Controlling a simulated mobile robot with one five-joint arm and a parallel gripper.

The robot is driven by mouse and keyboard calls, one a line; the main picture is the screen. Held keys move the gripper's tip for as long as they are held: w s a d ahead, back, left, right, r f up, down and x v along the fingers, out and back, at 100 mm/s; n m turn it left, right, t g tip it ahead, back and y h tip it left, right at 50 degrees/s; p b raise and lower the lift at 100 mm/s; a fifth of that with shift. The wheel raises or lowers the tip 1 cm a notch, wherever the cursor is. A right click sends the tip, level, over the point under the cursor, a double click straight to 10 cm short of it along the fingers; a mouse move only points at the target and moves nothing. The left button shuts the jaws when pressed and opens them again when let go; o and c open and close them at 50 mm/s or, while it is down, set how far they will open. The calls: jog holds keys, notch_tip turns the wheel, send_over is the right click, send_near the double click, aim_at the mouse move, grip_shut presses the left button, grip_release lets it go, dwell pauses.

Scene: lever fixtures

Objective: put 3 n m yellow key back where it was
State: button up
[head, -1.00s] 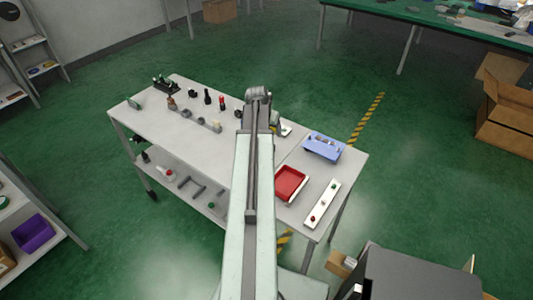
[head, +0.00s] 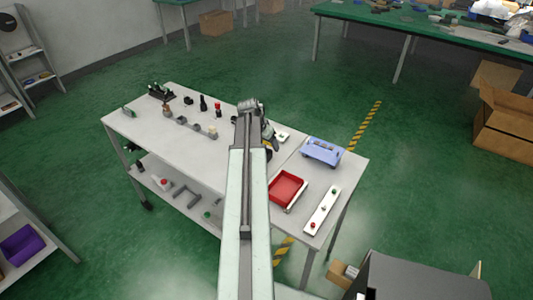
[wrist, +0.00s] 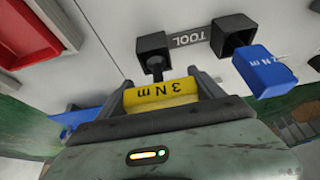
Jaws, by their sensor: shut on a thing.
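The yellow key (wrist: 160,94), marked "3 N m" upside down, is between the fingers of my gripper (wrist: 164,86) in the wrist view. My gripper is shut on it. A dark shaft (wrist: 156,70) runs from the key towards a black square holder (wrist: 153,42). I cannot tell whether its tip is inside. A second black holder (wrist: 234,32) stands to the right, with a "TOOL" label (wrist: 187,40) between them. A blue key (wrist: 264,70) marked "N m" is at that second holder. In the head view, my arm partly hides my gripper.
A red tray (head: 286,188) stands on the grey table (head: 180,122), and shows at upper left in the wrist view (wrist: 24,36). A blue fixture (head: 322,152) and a white strip with buttons (head: 322,210) are at the table's right. Several small fixtures stand at left.

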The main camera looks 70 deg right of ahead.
notch_tip(320, 180, down, 3)
jog(key=shift+f+b, duration=0.1)
jog(key=shift+b, duration=0.85)
jog(key=shift+r, duration=0.3)
jog(key=shift+f, duration=0.25)
jog(key=o, duration=1.9)
jog(key=shift+r, duration=0.1)
jog(key=p+v, duration=1.1)
jog(key=v, duration=0.1)
jog(key=shift+r, duration=0.15)
